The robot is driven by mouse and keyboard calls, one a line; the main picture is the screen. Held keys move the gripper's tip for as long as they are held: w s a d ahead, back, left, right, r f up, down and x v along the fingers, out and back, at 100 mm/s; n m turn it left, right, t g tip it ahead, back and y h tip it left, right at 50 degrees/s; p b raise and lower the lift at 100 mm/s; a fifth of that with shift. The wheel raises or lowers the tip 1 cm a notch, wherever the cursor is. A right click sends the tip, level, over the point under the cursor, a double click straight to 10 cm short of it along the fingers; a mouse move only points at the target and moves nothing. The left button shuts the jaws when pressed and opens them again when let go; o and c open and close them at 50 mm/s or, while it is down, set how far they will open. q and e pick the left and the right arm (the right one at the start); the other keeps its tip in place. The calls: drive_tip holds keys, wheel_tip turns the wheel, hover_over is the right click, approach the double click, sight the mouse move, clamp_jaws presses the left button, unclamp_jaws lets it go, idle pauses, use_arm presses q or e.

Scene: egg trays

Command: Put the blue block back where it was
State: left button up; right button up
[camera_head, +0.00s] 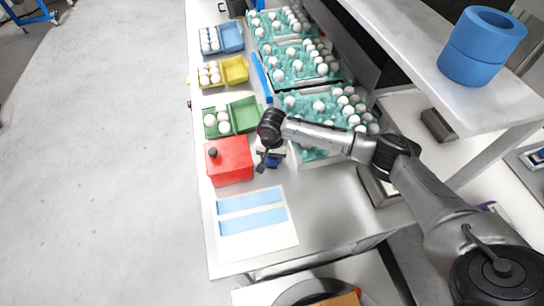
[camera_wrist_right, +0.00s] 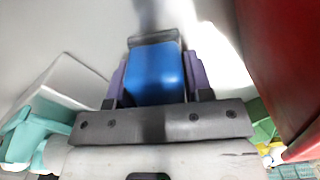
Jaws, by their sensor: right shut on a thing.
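My right gripper (camera_head: 270,160) is beside the red box's right side, over the table. In the right wrist view the right gripper (camera_wrist_right: 155,75) is shut on the blue block (camera_wrist_right: 154,76), with a purple finger on each side of it. In the head view only a small part of the blue block (camera_head: 274,162) shows beneath my wrist. Whether the block touches the table is hard to tell. A white sheet (camera_head: 285,233) with two light blue strips (camera_head: 252,220) lies nearer the table's front end. My left gripper is not in view.
The red box (camera_head: 229,162) with a dark knob stands close to the gripper. Green (camera_head: 246,112), yellow (camera_head: 236,70) and blue (camera_head: 232,37) cartons with eggs line the left edge. Teal egg trays (camera_head: 301,150) lie right. Blue rings (camera_head: 482,45) sit on the upper shelf.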

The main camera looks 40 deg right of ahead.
drive_tip(key=o, duration=0.5)
drive_tip(key=shift+f, duration=0.1)
drive_tip(key=o, duration=0.5)
drive_tip(key=shift+r, duration=0.2)
wheel_tip(320, 180, up, 11)
drive_tip(key=shift+f+p, duration=0.2)
drive_tip(key=shift+p, duration=0.8)
drive_tip(key=shift+r, duration=0.65)
